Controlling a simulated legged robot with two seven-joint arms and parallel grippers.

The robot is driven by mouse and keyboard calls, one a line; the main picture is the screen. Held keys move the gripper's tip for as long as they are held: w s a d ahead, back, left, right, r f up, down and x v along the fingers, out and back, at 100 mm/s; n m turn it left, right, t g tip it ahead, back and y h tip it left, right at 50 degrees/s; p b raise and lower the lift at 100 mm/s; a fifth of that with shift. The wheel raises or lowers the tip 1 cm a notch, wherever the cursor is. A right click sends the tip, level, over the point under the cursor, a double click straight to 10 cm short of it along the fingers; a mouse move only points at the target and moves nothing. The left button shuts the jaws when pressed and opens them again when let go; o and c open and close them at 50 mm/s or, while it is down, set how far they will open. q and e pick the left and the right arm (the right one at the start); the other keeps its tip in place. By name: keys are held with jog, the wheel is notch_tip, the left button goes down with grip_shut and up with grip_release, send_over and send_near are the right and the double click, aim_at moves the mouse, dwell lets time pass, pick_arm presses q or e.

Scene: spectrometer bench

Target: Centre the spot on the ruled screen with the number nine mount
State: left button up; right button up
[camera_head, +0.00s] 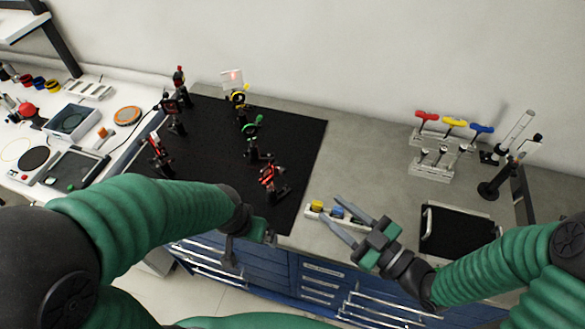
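The small pale screen (231,80) stands at the back of the black board (210,140), with a red spot on its upper part. Its ruling is too small to read. Several optical mounts stand on the board, including a green-ringed one (251,127), a yellow-ringed one (238,98) and a red one (268,177) near the front right. No mount numbers are legible, so I cannot tell which is number nine. My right gripper (329,208) is open and empty, right of the board. My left gripper (250,238) is at the bench's front edge; its fingers show poorly.
A small holder with yellow and blue pieces (317,206) lies under my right gripper's fingers. A rack of red, yellow and blue-handled drivers (432,140), post stands (489,190) and a black tray (458,232) are at right.

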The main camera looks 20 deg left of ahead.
jog(key=p, duration=0.1)
send_near(285, 173)
jog(key=p+x, duration=0.1)
jog(key=x, duration=0.6)
jog(key=shift+w+a+p, duration=0.15)
jog(key=shift+w+p, duration=0.05)
jog(key=shift+p, duration=0.2)
jog(key=shift+w+a+r, duration=0.1)
jog(key=shift+w+a, duration=0.1)
jog(key=shift+a, duration=0.45)
pick_arm(q)
jog(key=shift+a+v, duration=0.2)
jog(key=shift+v, duration=0.95)
jog(key=shift+w, duration=0.1)
pick_arm(e)
jog(key=shift+w+a, duration=0.1)
jog(key=shift+c, duration=0.9)
pick_arm(q)
jog(key=shift+w+a, duration=0.1)
jog(key=shift+a, duration=0.1)
pick_arm(e)
jog(key=shift+a, duration=0.1)
grip_shut()
